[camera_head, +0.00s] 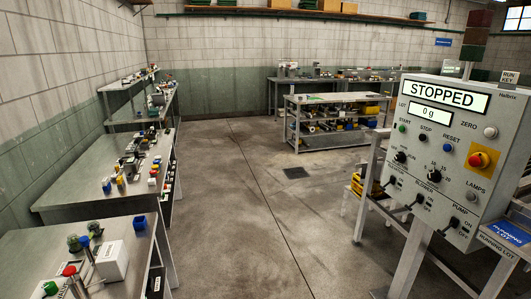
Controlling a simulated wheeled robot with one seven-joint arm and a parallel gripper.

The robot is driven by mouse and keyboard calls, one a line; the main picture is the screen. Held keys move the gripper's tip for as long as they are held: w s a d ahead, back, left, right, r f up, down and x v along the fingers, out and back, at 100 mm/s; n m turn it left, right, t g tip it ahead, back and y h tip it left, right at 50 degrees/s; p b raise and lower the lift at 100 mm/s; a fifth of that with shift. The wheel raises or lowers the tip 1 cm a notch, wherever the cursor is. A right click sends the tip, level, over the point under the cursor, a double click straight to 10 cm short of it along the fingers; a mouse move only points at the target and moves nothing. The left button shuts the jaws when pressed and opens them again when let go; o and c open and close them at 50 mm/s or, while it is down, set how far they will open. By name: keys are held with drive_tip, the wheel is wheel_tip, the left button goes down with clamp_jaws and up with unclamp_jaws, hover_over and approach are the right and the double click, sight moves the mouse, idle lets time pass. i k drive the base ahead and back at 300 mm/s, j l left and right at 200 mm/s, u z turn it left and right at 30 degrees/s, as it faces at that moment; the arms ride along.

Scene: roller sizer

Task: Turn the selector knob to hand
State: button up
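The grey control panel (459,128) stands on legs at the right, tilted in the view. Two black knobs sit in its middle row: a left knob (400,157) with small labels around it, and a right knob (434,176) with what look like numbers around it. No label reading "hand" is legible, so I cannot tell for sure which one is the selector or where it points. The display (444,98) reads "STOPPED", and a smaller display (430,114) reads "0 g". My gripper is not in view.
The panel also has a red emergency button (479,160) on yellow, small push buttons, and lower toggle switches (454,223). A blue sign (508,232) is at its right. Workbenches (95,190) with small parts line the left wall. A shelved table (335,98) stands behind. The middle floor (250,220) is clear.

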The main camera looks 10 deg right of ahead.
sight(400, 157)
drive_tip(key=i, duration=1.9)
drive_tip(key=i+j+z, duration=0.2)
drive_tip(key=i+z, duration=0.2)
drive_tip(key=i, duration=0.25)
drive_tip(key=i+j+z, duration=0.35)
drive_tip(key=i, duration=0.35)
drive_tip(key=i+j+z, duration=0.4)
drive_tip(key=i+j, duration=0.15)
